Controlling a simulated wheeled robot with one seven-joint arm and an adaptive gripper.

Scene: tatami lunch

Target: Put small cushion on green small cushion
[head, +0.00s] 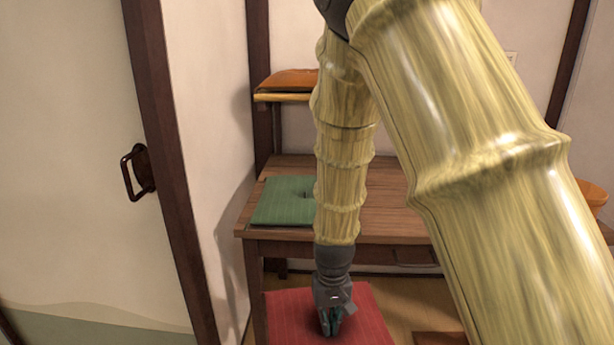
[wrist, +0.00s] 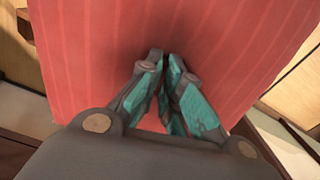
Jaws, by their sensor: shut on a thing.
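A red small cushion (head: 375,318) is held in my gripper (head: 331,322), in front of and lower in the picture than the wooden table. In the wrist view the red cushion (wrist: 235,50) fills most of the picture, and my gripper (wrist: 165,65) is shut on it near its middle. The green small cushion (head: 275,203) lies flat on the left part of the table top. My arm hides its right side in the head view. The green cushion does not show in the wrist view.
The wooden table (head: 395,205) has bare top to the right of the green cushion. A shelf with an orange-brown item (head: 287,80) stands behind it. A sliding door with a dark handle (head: 138,172) is at the left.

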